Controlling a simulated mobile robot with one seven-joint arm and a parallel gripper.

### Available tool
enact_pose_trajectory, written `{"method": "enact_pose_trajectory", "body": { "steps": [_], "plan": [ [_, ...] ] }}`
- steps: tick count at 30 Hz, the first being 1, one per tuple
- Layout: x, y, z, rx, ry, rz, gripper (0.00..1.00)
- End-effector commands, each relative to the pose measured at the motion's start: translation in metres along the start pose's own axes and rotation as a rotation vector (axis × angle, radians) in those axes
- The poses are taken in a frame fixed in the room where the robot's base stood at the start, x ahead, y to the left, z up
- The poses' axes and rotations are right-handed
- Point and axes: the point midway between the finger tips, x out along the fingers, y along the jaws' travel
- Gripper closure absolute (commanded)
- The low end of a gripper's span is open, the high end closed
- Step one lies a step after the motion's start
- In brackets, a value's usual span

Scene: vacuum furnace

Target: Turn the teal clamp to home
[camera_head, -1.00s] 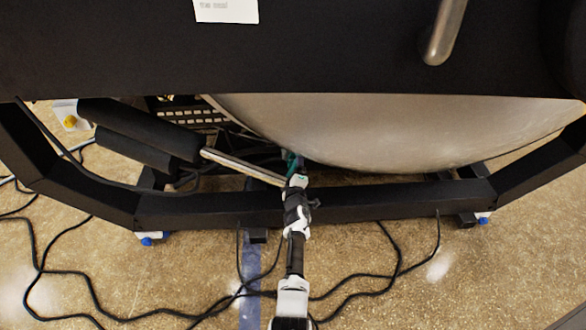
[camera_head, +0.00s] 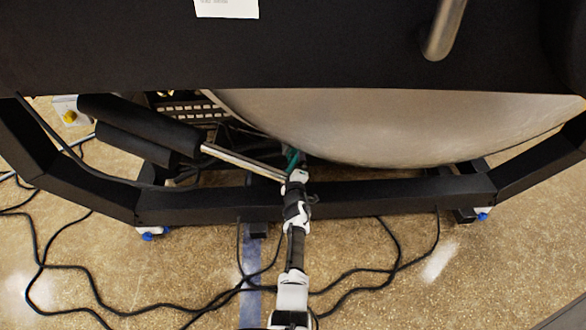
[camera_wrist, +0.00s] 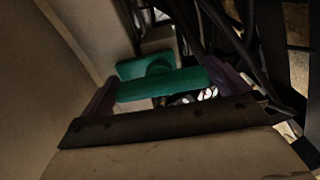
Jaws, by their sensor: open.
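The teal clamp (camera_wrist: 162,86) is in the middle of the wrist view, a bar with a rounded hub and a second teal piece behind it. In the head view only a small teal patch of the clamp (camera_head: 292,157) shows, under the curved metal vessel. My gripper (camera_wrist: 165,95) is open, with one purple-grey finger at each end of the teal bar. The bar lies between the fingers; whether they touch it I cannot tell. In the head view my arm hides the rest of the clamp, and the fingertips are not clear there.
The rounded metal vessel (camera_head: 400,125) hangs close to the right of my gripper. A black frame beam (camera_head: 390,198) runs below my wrist. A silver rod (camera_head: 243,161) with a black cylinder (camera_head: 140,122) comes in from the left. Black cables (camera_head: 110,275) lie on the floor.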

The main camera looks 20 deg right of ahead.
Motion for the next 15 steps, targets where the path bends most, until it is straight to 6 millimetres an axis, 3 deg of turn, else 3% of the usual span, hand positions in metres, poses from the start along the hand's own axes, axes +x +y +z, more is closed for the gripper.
{"method": "enact_pose_trajectory", "body": {
  "steps": [5, 15],
  "plan": [
    [-0.014, 0.001, 0.000, -0.001, -0.002, -0.001, 0.00],
    [-0.080, 0.003, -0.001, 0.002, -0.003, -0.001, 0.00]
  ]
}}
